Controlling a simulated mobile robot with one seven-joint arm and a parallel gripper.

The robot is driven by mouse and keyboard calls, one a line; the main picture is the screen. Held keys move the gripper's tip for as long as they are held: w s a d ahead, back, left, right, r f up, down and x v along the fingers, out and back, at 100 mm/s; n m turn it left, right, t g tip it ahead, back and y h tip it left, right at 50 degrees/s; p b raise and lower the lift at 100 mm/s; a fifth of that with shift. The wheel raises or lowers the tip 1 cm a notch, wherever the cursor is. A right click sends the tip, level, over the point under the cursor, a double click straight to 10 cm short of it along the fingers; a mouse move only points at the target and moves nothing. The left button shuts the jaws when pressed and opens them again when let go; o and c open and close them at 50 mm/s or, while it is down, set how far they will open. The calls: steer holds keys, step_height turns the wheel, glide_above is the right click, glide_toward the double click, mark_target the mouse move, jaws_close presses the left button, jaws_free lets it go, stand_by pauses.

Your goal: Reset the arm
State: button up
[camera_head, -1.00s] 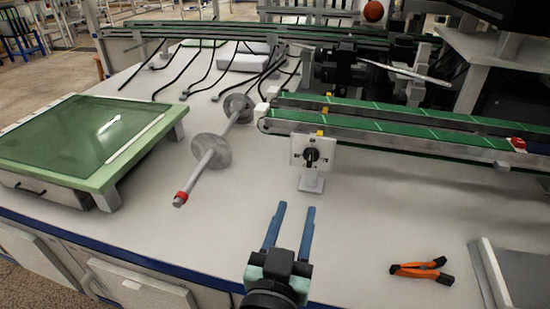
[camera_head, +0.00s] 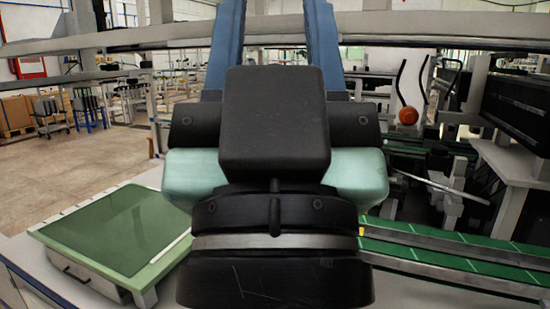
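My gripper (camera_head: 276,45) fills the middle of the head view, raised high and close to the camera. Its two blue fingers point upward and stand well apart, with nothing seen between them. The fingertips run out of the top of the picture. The black and mint-green gripper body hides the middle of the worktable behind it.
A green-topped panel on a frame (camera_head: 120,232) sits at the lower left. Green conveyor strips (camera_head: 450,250) run along the lower right. A grey horizontal beam (camera_head: 430,42) crosses the upper picture.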

step_height(320, 180, up, 34)
steer(key=p, duration=3.2)
steer(key=shift+r+p, duration=0.25)
steer(key=shift+p, duration=0.05)
